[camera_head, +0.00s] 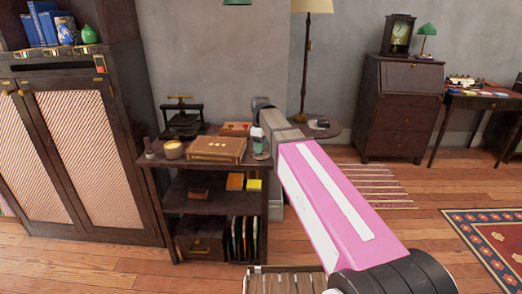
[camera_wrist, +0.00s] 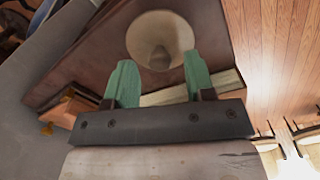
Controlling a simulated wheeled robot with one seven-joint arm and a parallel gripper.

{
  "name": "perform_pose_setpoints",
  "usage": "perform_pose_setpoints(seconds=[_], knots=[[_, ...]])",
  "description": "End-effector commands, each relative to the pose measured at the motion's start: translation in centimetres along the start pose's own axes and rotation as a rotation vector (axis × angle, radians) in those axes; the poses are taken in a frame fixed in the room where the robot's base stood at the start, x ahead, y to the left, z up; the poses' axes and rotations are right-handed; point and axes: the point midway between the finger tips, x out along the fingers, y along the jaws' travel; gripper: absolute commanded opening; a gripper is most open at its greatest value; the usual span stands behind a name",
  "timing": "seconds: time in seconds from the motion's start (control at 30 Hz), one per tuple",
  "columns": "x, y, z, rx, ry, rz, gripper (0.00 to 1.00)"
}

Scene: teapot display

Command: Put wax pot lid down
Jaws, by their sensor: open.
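In the wrist view a round, cream, cone-like piece with a darker centre (camera_wrist: 160,32), which looks like the wax pot lid, lies on the dark shelf top just beyond my fingertips. My gripper (camera_wrist: 160,70) has its two teal fingers apart, with a gap between them; I cannot tell whether either touches the piece. In the head view my gripper (camera_head: 261,150) is over the right end of the dark shelf unit (camera_head: 208,209). The lid cannot be made out clearly there. A small round pot with a pale cream top (camera_head: 173,150) stands at the shelf's left.
A brown box (camera_head: 217,149) lies on the shelf top, left of my gripper. A black press (camera_head: 181,120) stands behind the pot. A small round table (camera_head: 322,130) and a floor lamp (camera_head: 307,60) are behind my arm. Open floor lies to the right.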

Motion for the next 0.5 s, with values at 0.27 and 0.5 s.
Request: perform_pose_setpoints(seconds=[0.27,0.5], knots=[[-5.0,0.1,-0.1,0.000,0.001,0.002,0.49],[-8.4,0.1,0.0,0.000,0.001,0.001,0.49]])
